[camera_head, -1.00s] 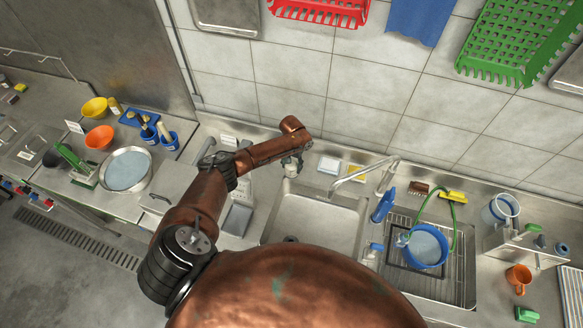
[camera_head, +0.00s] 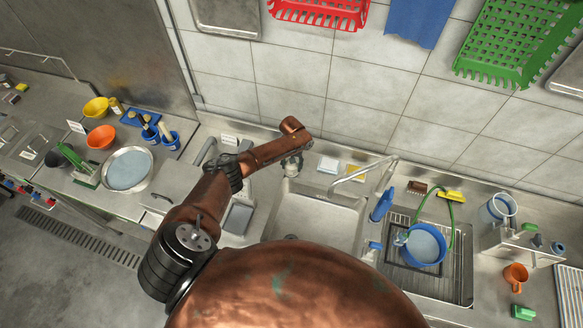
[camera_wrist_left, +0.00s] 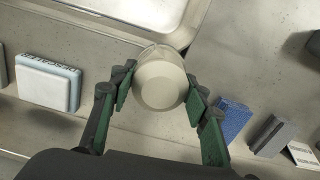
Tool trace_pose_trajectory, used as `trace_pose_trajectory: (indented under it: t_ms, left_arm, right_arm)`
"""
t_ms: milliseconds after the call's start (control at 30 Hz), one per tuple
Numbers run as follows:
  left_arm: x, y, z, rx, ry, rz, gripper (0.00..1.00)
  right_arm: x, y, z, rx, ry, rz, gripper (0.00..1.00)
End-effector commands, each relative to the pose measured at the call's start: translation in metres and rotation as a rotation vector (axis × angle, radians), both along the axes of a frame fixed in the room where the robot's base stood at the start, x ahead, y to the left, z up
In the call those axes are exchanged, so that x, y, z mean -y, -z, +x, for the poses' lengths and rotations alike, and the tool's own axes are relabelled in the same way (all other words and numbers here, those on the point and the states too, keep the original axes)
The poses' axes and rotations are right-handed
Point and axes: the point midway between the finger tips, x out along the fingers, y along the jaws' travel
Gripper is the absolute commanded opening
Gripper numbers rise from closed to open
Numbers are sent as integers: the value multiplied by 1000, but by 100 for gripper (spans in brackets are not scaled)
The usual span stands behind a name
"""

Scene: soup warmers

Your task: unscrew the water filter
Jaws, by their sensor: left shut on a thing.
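A pale, round-topped piece (camera_wrist_left: 160,82), which I take to be the water filter, sits between the green-padded fingers of my left gripper (camera_wrist_left: 155,95) in the left wrist view. The fingers are shut on its sides. In the head view my left gripper (camera_head: 292,168) points down at the back left corner of the sink (camera_head: 318,215). The arm hides most of the filter there. What lies under the filter is hidden. My right gripper is in neither view.
A white-and-blue labelled block (camera_wrist_left: 47,83) lies left of the gripper, and a blue sponge (camera_wrist_left: 233,119) and grey block (camera_wrist_left: 272,135) lie right in the wrist view.

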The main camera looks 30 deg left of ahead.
Motion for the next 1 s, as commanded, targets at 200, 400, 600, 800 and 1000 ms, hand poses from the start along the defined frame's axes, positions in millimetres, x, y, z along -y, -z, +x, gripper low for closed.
trace_pose_trajectory:
  t_ms: [200, 400, 600, 800, 1000]
  left_arm:
    - [0, 0, -1, -3, -84, -1, 12]
    - [1, 0, -1, -3, -163, -1, 12]
    - [0, 0, -2, -3, -248, 0, 12]
    - [0, 0, -2, -3, -340, 0, 12]
    - [0, 0, -1, -3, -429, 0, 12]
  right_arm:
    - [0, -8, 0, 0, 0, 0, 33]
    - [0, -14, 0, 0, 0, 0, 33]
    - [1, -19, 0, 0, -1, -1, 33]
    - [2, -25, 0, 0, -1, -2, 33]
    - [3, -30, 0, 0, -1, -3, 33]
